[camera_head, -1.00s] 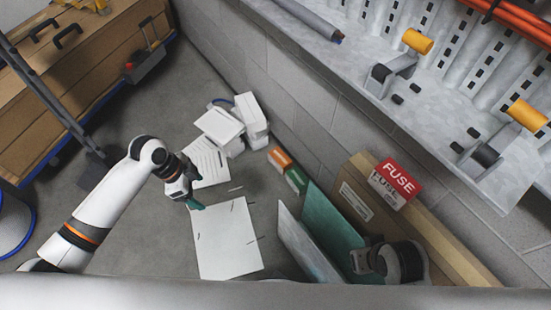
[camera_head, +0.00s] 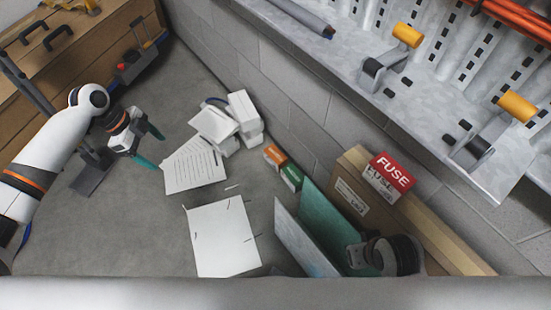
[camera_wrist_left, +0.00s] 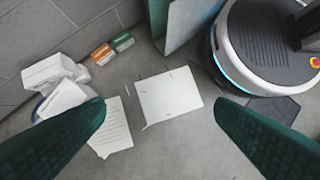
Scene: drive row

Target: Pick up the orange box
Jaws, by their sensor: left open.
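The orange box (camera_head: 274,156) is small, with a white band, and lies on the floor close to the block wall. A similar green box (camera_head: 291,177) is right beside it. In the left wrist view the orange box (camera_wrist_left: 103,54) is at the upper left, with the green box (camera_wrist_left: 122,42) to its right. My left gripper (camera_head: 153,148) is open and empty, with teal fingers. It is above the floor, well to the left of the orange box. Of my right arm, a dark and grey part shows at the lower right; its fingers are not seen.
White boxes (camera_head: 240,118) stand against the wall behind the orange box. A lined sheet (camera_head: 194,170) and a blank sheet (camera_head: 222,238) lie on the floor. A green panel (camera_head: 325,226) and a cardboard box (camera_head: 352,187) lean or stand at right. A red FUSE box (camera_head: 389,176) sits there.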

